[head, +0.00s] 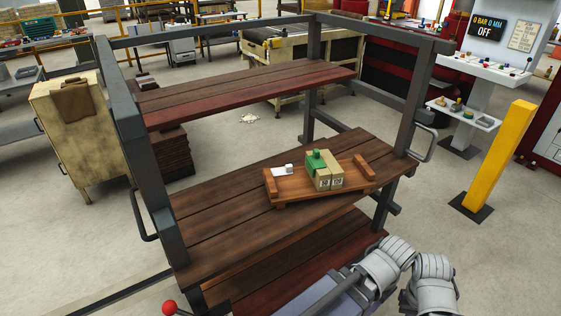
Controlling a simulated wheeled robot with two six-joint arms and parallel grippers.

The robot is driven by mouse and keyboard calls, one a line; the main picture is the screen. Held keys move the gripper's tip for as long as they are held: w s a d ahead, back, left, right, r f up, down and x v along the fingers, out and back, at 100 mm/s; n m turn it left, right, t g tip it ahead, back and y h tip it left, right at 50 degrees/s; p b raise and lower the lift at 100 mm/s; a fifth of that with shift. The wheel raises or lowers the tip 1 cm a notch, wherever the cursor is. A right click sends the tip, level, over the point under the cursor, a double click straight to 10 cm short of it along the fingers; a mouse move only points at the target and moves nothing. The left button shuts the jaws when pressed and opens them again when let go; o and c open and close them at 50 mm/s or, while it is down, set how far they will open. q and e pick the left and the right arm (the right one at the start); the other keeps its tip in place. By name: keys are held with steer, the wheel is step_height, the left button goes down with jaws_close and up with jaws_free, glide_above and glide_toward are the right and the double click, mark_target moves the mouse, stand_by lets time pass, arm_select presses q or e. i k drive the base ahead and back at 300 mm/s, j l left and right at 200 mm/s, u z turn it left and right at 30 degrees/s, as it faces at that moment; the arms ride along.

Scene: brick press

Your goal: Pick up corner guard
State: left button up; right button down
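A wooden tray (291,188) with raised end bars sits on the middle shelf of the rack. On it stand two tan blocks (331,184) side by side, with dark markings on their front faces. A small green piece (316,159) lies over the top and side of the left block. It may be the corner guard, but it is too small to be sure. A small white item (283,170) lies on the tray to the left of the blocks. Neither of my grippers can be made out in the head view.
The dark metal rack (130,128) has posts around its plank shelves; its upper shelf (240,90) is bare. A yellow post (497,160) stands at the right. The middle shelf's left part (215,215) is clear.

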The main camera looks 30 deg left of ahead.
mark_target(288, 169)
steer(key=u, duration=1.15)
